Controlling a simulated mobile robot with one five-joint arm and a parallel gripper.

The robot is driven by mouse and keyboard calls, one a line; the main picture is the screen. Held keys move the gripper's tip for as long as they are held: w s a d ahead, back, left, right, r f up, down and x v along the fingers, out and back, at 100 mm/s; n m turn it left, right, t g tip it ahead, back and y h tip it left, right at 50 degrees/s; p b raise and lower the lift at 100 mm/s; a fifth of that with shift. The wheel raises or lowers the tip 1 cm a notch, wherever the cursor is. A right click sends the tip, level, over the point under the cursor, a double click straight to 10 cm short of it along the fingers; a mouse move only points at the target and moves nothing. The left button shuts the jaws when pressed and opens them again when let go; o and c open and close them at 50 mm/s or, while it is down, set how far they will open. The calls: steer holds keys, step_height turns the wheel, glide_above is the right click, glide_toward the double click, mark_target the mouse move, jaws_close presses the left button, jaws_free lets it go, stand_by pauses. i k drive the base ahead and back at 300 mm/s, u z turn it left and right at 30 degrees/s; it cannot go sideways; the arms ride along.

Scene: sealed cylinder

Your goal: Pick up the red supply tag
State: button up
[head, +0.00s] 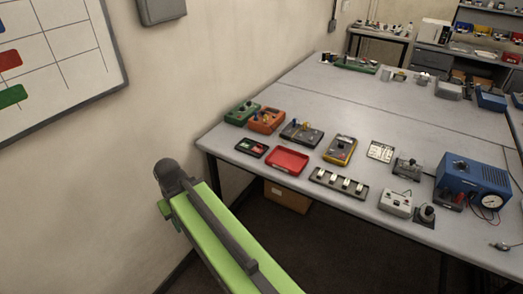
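A small dark tray (252,148) lies near the front left corner of the grey table. It holds small red and green pieces. The red piece (258,151) may be the red supply tag, but it is too small to tell. My green and dark arm reaches up from the bottom of the head view, left of the table and apart from it. My gripper cannot be made out in this view.
Orange (266,121), green (241,113) and yellow (340,150) boxes stand nearby. A blue device (473,180) with a gauge stands at right. The table's middle is clear. A cardboard box (287,197) is underneath.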

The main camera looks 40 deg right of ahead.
mark_target(258, 149)
steer(key=i, duration=1.35)
steer(key=u, duration=0.05)
